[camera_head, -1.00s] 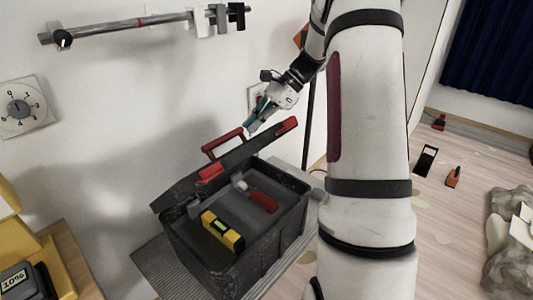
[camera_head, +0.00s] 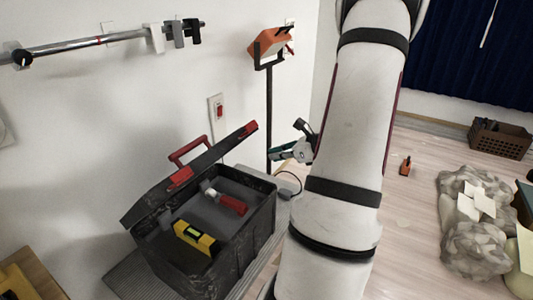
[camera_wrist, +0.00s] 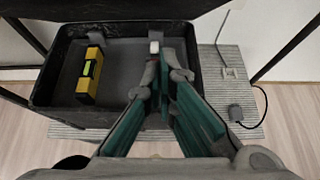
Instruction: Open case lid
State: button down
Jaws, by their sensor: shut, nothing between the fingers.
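The dark grey case (camera_head: 262,222) stands on a ribbed grey board. Its lid (camera_head: 205,165) is raised and tilted back toward the wall, with red latches and a red handle (camera_head: 188,148). Inside lie a yellow level (camera_head: 196,238) and a red-handled tool (camera_head: 230,202). The wrist view shows the open case (camera_wrist: 115,35) and the yellow level (camera_wrist: 90,75). My gripper (camera_head: 278,156) is to the right of the case, apart from the lid. In the wrist view its green-padded fingers (camera_wrist: 162,75) come together at the tips with nothing held.
An orange work lamp on a black stand (camera_head: 268,110) is behind my gripper. A red switch (camera_head: 219,110) and a rail (camera_head: 110,40) are on the wall. Grey crumpled sheeting (camera_head: 470,215) lies on the right floor. A brown crate (camera_head: 500,138) stands farther back.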

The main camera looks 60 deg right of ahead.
jog(key=w+f, duration=0.1)
jog(key=w, duration=0.9)
jog(key=shift+a, duration=0.15)
jog(key=shift+f, duration=0.1)
jog(key=w+r+g+p, duration=0.1)
jog(key=w+r+p, duration=0.1)
jog(key=p, duration=0.1)
jog(key=w+r+g+p, duration=0.1)
jog(key=w+r+p, duration=0.2)
jog(key=p, duration=0.1)
jog(key=w+r+g+p, duration=0.1)
jog(key=w+r+p, duration=0.1)
jog(key=p, duration=0.1)
jog(key=shift+w+a+r+g, duration=0.25)
jog(key=shift+w+r+g, duration=0.05)
jog(key=shift+r, duration=0.1)
jog(key=w+r+b, duration=0.2)
jog(key=w+r, duration=0.1)
jog(key=w, duration=0.6)
jog(key=shift+w+r+g, duration=0.2)
jog(key=shift+r+g, duration=0.15)
jog(key=shift+g, duration=0.05)
jog(key=shift+s, duration=0.1)
